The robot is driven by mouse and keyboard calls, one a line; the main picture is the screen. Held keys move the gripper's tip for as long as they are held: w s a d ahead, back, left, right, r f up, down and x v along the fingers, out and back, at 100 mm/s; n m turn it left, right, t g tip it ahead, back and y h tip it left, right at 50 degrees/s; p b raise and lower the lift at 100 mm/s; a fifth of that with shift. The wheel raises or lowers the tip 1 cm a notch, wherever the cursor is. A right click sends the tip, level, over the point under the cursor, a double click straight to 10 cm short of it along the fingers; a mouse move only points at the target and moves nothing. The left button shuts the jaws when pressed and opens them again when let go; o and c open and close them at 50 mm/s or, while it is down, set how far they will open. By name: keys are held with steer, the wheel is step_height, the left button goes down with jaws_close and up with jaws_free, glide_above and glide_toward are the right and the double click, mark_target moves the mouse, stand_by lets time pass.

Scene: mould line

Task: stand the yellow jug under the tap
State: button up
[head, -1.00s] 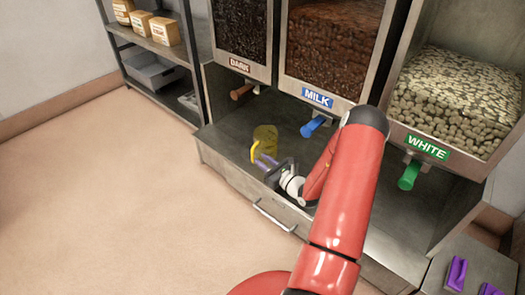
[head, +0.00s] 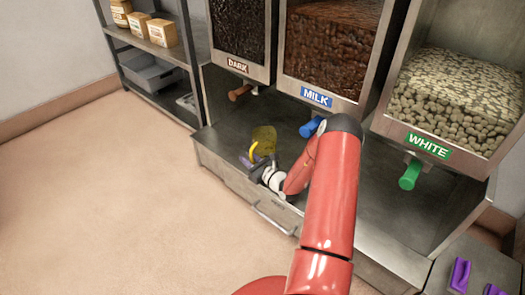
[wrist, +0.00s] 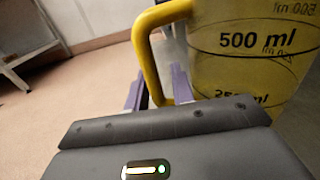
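The yellow jug (head: 265,138) is see-through and stands upright on the steel shelf under the dispensers, in front of and between the brown DARK tap (head: 240,93) and the blue MILK tap (head: 311,127). It is under neither. Its handle points left, towards the front edge. My gripper (head: 252,163) is low at the handle. In the wrist view, the jug (wrist: 250,60) fills the right side, with 500 ml markings. The purple fingers of my gripper (wrist: 157,90) stand apart on either side of the handle, with gaps visible. Whether either finger touches it is unclear.
The green WHITE tap (head: 409,175) hangs to the right over the same steel shelf (head: 370,200). A drawer handle (head: 270,217) is on the front below. A rack (head: 150,88) with packages stands back left. Purple objects (head: 460,274) lie at the lower right. The left floor is clear.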

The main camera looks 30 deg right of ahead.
jaws_close()
